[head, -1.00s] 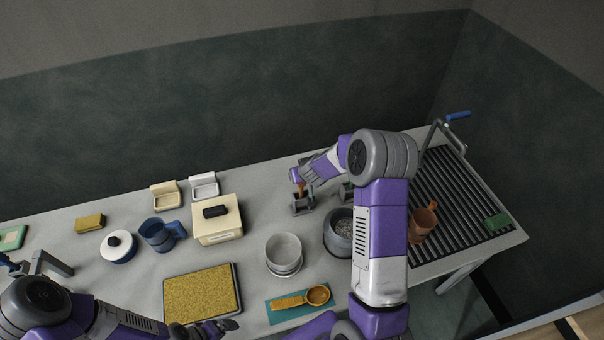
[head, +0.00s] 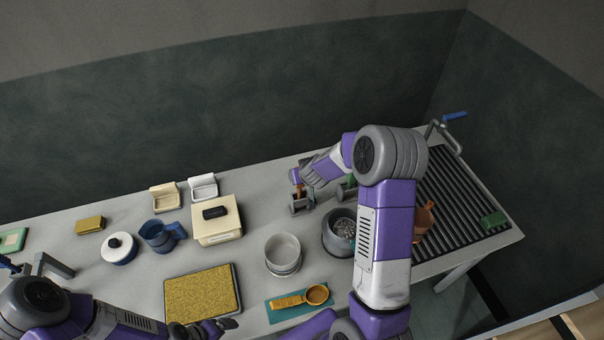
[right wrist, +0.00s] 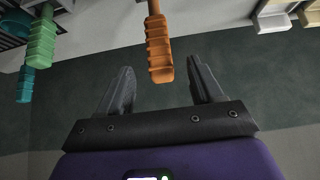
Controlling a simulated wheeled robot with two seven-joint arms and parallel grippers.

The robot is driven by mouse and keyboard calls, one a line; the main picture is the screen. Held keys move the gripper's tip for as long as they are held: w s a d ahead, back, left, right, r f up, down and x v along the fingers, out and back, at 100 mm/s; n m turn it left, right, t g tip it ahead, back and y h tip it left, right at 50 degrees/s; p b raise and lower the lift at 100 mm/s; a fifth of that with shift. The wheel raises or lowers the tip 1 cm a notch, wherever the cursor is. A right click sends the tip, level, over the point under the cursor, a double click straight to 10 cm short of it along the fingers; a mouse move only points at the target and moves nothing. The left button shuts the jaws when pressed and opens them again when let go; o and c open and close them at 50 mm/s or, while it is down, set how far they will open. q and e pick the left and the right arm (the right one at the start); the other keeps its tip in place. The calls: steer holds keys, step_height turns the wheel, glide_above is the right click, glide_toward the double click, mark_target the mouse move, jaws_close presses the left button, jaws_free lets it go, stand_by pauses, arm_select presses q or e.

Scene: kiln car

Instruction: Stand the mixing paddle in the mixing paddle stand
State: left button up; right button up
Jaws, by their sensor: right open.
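An orange-handled tool, seemingly the mixing paddle (head: 299,191), stands upright in a small grey stand (head: 302,206) at the back of the table. Its ribbed orange handle also shows in the right wrist view (right wrist: 159,50). My right gripper (right wrist: 162,88) is open, its fingers on either side of the handle's end with gaps to both. In the head view its fingers are hidden behind my wrist. The tool's lower end is hidden. My left gripper (head: 220,326) is low over the table's front edge, empty as far as visible; its jaw opening is unclear.
A green handle (right wrist: 41,45) and a teal handle (right wrist: 26,84) are left in the wrist view. The table between bowl and stand is clear.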

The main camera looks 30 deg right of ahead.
steer(key=p+v, duration=0.1)
steer(key=v, duration=0.2)
steer(key=shift+s+r, duration=0.15)
steer(key=shift+r, duration=0.1)
stand_by(0.4)
steer(key=p+v, duration=0.2)
steer(key=v, duration=0.5)
steer(key=shift+s+r+p, duration=0.15)
steer(key=shift+r+p, duration=0.1)
steer(key=shift+p, duration=0.15)
stand_by(0.6)
